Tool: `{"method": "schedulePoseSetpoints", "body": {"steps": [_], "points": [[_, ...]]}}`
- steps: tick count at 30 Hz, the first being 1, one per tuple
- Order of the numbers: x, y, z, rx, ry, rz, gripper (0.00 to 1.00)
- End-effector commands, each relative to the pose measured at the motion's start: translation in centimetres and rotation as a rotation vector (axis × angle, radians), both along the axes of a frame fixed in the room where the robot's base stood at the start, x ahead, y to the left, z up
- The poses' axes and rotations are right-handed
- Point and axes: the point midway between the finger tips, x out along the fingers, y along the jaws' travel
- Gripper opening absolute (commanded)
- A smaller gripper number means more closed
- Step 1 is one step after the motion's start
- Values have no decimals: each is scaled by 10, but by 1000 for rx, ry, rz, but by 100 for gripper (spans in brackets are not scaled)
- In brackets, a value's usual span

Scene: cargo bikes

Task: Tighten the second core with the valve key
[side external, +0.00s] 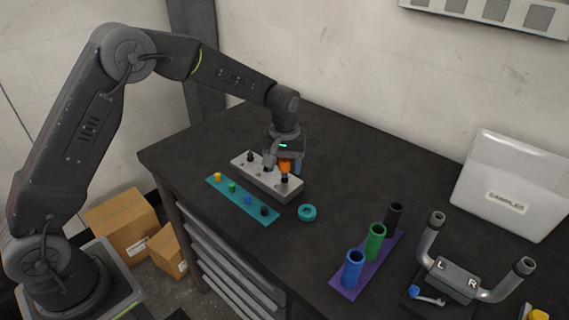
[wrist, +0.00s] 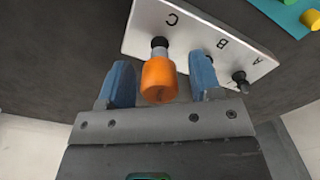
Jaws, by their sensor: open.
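The orange valve key (wrist: 158,80) stands at the position marked C on the pale valve block (wrist: 185,30), its far end meeting a black piece there. It also shows in the side external view (side external: 285,166) at the right end of the block (side external: 262,182). My gripper (wrist: 160,85) is open, with one blue finger on each side of the key and visible gaps between. In the side external view my gripper (side external: 284,160) is low over the block's right end. Another black core (wrist: 240,77) shows at A. The spot by B is partly hidden by a finger.
A teal strip (side external: 236,204) with several small coloured caps lies in front of the block. A teal ring (side external: 307,212) lies to its right. A purple base (side external: 346,284) with blue, green and black tubes, a handlebar (side external: 455,279) and a samples box (side external: 512,188) stand further right.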

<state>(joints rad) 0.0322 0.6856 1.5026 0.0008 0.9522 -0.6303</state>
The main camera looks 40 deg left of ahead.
Motion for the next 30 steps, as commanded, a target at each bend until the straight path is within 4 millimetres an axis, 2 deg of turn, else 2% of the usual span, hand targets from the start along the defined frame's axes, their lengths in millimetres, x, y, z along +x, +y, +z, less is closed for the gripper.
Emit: {"method": "schedulePoseSetpoints", "body": {"steps": [9,15,23,30], "points": [[0,0,0,0,0,456,58],[0,0,0,0,0,665,58],[0,0,0,0,0,695,58],[0,0,0,0,0,693,36]]}}
